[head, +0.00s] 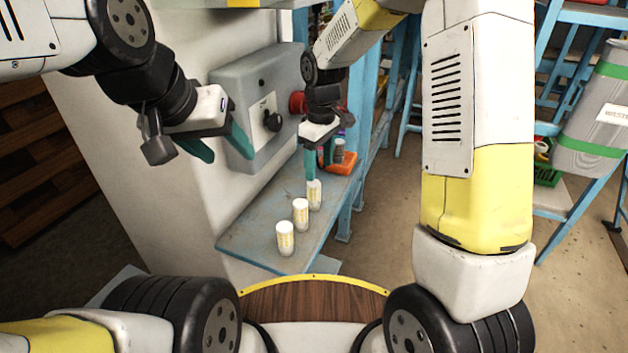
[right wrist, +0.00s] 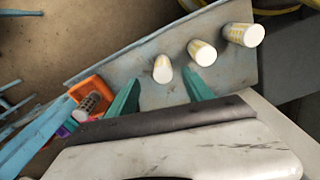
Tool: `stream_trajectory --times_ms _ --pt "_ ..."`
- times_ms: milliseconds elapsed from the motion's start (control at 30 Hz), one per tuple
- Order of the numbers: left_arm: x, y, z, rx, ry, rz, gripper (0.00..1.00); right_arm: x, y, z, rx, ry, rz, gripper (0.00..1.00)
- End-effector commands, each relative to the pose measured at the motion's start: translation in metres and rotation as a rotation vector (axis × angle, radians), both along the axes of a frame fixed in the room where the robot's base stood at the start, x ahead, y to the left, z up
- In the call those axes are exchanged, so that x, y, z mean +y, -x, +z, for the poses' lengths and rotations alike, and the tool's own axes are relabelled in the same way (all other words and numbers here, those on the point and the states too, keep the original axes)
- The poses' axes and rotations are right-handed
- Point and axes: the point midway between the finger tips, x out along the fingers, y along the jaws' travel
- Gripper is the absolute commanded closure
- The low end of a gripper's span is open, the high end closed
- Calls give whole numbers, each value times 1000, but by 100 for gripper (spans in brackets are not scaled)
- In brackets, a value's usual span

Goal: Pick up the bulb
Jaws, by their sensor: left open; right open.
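I cannot make out a bare bulb. Three white cylinders with yellowish labels stand in a row on a blue-grey shelf (head: 255,228): a near one (head: 285,238), a middle one (head: 301,214) and a far one (head: 314,194). My right gripper (head: 313,170) is open just above the far cylinder. In the right wrist view, its teal fingers (right wrist: 162,78) spread to either side of the closest cylinder (right wrist: 161,69); I cannot tell whether they touch it. My left gripper (head: 222,148) is open and empty, in front of a grey wall box.
An orange bin (head: 346,166) with small items stands on the shelf behind my right gripper. The grey box (head: 240,88) with a black knob is on the pale column to the left. A waste bin (head: 592,110) is at far right. Floor shows right of the shelf.

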Motion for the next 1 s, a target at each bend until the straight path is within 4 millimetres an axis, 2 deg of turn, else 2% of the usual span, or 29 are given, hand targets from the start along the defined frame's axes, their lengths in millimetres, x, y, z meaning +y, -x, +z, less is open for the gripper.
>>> stream_trajectory --times_ms 33,100,200,533,800,1000 --pt "0 0 0 0 0 0 45 5 -3 -11 13 8 24 40" --pt "0 0 0 0 0 0 45 10 -5 -20 24 17 49 40" --pt "0 0 0 0 0 0 45 14 -7 -28 32 21 68 40" --pt "0 0 0 0 0 0 45 15 -8 -64 35 23 73 40" --pt "0 0 0 0 0 0 45 16 -11 -101 34 23 72 40" --pt "0 0 0 0 0 0 45 16 -11 -106 31 22 71 40"
